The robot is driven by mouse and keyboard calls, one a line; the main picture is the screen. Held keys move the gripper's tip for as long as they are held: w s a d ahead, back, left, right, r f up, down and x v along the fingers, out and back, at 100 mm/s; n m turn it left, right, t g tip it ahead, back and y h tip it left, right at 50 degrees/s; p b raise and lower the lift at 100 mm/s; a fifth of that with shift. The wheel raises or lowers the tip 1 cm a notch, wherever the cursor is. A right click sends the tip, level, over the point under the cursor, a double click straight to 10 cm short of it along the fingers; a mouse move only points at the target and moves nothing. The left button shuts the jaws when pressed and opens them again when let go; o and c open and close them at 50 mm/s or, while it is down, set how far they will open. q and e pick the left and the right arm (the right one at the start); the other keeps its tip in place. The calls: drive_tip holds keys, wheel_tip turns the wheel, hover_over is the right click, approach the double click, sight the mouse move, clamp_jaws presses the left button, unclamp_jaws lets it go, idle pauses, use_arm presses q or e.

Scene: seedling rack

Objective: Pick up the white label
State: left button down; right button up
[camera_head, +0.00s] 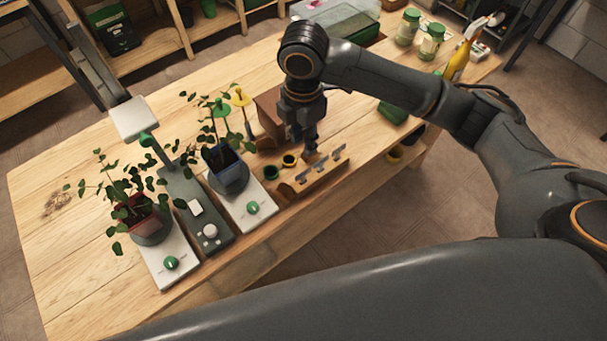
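My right gripper (310,148) points down at the back edge of a small wooden rack (318,181) near the table's front edge. Its fingers are small and dark here, so I cannot tell whether they are open or shut, or touch anything. Several small pale tags (325,167) stand along the rack, just in front of the fingers. I cannot tell for certain which of these is the white label. My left gripper is not in view.
Left of the rack, a plant in a blue pot (221,160) and one in a reddish pot (139,211) stand on white bases. A wooden box (268,110) is behind the rack. Jars (431,42) and a yellow spray bottle (459,60) stand far right. The table's left end is clear.

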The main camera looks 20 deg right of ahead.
sight(304, 171)
wheel_tip(304, 171, down, 8)
drive_tip(key=shift+r+p, duration=0.1)
drive_tip(key=shift+p, duration=0.45)
wheel_tip(304, 171, down, 5)
drive_tip(key=shift+s+r+p, duration=0.1)
drive_tip(key=shift+p, duration=0.75)
drive_tip(key=shift+f, duration=0.4)
drive_tip(key=shift+c, duration=0.5)
clamp_jaws()
